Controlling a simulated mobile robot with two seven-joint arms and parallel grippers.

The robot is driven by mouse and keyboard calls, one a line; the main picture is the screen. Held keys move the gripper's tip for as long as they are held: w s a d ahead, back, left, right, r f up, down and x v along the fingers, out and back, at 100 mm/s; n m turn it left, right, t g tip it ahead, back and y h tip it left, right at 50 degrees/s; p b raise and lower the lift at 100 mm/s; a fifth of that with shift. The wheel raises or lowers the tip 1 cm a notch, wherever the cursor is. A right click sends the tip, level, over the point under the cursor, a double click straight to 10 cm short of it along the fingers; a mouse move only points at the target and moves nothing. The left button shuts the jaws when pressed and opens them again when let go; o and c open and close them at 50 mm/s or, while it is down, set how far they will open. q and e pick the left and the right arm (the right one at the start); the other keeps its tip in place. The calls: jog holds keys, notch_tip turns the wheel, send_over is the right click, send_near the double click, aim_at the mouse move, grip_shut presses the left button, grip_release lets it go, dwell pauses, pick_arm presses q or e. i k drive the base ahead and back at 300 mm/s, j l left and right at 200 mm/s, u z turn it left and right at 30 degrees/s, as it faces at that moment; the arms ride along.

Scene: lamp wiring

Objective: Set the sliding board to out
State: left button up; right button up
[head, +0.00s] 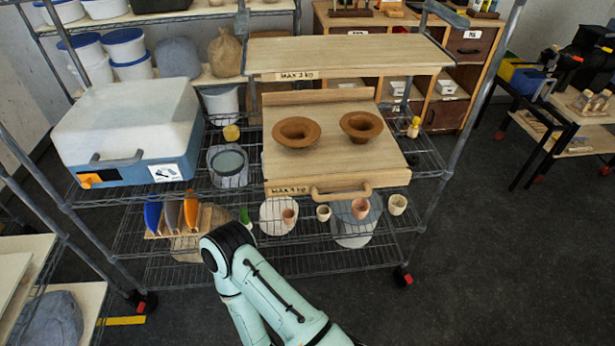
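The sliding board (340,165) is a pale wooden board on the upper wire shelf of the rack, with a raised strip at its back. Its front edge lies close to the shelf's front edge; I cannot tell exactly how far it is pulled out. A wooden bar handle (341,191) is on its front, beside a "MAX" weight label. Two brown wide-rimmed bowls (297,132) (361,126) stand upright on the board. One of my mint-green arms shows at the bottom, its bend below and left of the handle. Neither gripper is in view.
A fixed-looking wooden shelf (350,54) sits above the board. A blue and white case (131,130) stands to its left, and a small yellow-topped figure (413,127) at its right edge. Several small cups (360,208) stand below. The dark floor (470,270) at right is clear.

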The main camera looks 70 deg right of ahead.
aim_at(333, 163)
jog(key=z, duration=2.7)
